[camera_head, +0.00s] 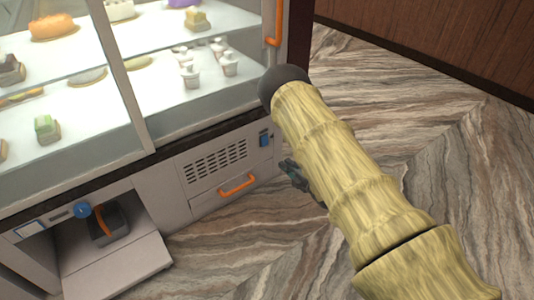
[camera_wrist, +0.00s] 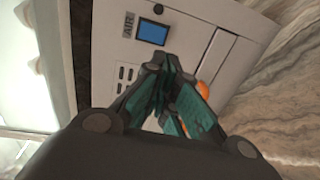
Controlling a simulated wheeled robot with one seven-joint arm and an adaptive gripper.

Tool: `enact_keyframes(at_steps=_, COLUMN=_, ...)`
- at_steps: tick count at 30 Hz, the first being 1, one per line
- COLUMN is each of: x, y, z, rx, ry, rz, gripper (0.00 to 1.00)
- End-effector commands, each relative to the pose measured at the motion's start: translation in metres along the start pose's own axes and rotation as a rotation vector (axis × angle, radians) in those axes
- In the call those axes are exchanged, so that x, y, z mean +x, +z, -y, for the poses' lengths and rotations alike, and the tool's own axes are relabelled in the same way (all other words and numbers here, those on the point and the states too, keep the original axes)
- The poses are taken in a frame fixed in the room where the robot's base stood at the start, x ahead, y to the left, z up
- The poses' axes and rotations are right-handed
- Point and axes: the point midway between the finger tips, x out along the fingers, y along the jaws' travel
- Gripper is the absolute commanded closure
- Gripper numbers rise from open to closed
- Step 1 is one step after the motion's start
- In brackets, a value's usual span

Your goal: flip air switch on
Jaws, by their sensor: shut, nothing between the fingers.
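The air switch is a small blue rocker (camera_head: 264,139) at the upper right of the grey vent panel on the counter front. In the wrist view the blue switch (camera_wrist: 152,32) sits beside the label "AIR". My gripper (camera_wrist: 163,62) is shut with nothing in it. Its tips appear just below the switch in that view; I cannot tell whether they touch the panel. In the head view my gripper (camera_head: 295,172) shows partly behind my arm, to the right of the panel. Whether the switch is on or off cannot be told.
A vent grille (camera_head: 215,160) and an orange handle (camera_head: 238,185) are on the same panel. A blue knob (camera_head: 82,209) and an open compartment with a dark object (camera_head: 108,222) are at lower left. The glass sweets case (camera_head: 125,80) stands above. The marble floor at right is clear.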

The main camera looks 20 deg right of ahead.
Motion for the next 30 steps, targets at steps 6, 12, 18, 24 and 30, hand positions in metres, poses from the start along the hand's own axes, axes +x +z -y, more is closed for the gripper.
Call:
enact_keyframes(at_steps=6, x=0.0, y=0.0, z=0.0, rx=0.001, ry=-0.001, rz=0.001, gripper=1.0)
enact_keyframes(at_steps=12, x=0.009, y=0.0, z=0.001, rx=0.002, ry=0.0, rz=0.001, gripper=1.0)
enact_keyframes(at_steps=18, x=0.037, y=0.001, z=0.003, rx=0.001, ry=0.001, rz=0.001, gripper=1.0)
enact_keyframes(at_steps=24, x=0.07, y=0.0, z=0.003, rx=0.002, ry=0.0, rz=0.001, gripper=1.0)
enact_keyframes(at_steps=30, x=0.103, y=0.0, z=0.003, rx=0.002, ry=0.001, rz=0.001, gripper=1.0)
